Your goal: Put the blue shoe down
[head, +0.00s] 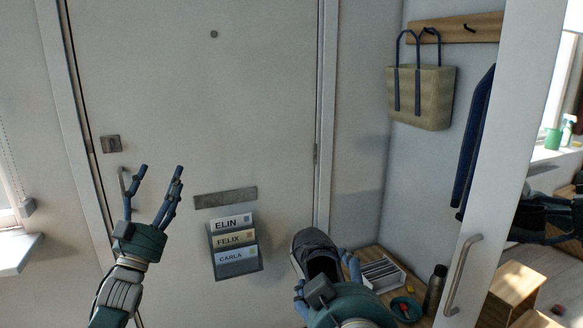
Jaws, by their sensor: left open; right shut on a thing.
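The shoe (316,252) is dark blue-grey and shows at the lower middle of the head view, in front of the door's right edge. My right gripper (326,277) is shut on the shoe, and its fingers and palm cover the near part. The toe points up and away from me. I cannot tell whether the shoe touches anything below it. My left gripper (157,183) is open and empty, fingers up, in front of the door near its handle.
A wooden bench (372,256) at the lower right bears a white slotted tray (385,272), a teal bowl (405,308) and a dark bottle (435,290). Card pockets (236,268) hang on the door (250,110); a bag (422,98) hangs above.

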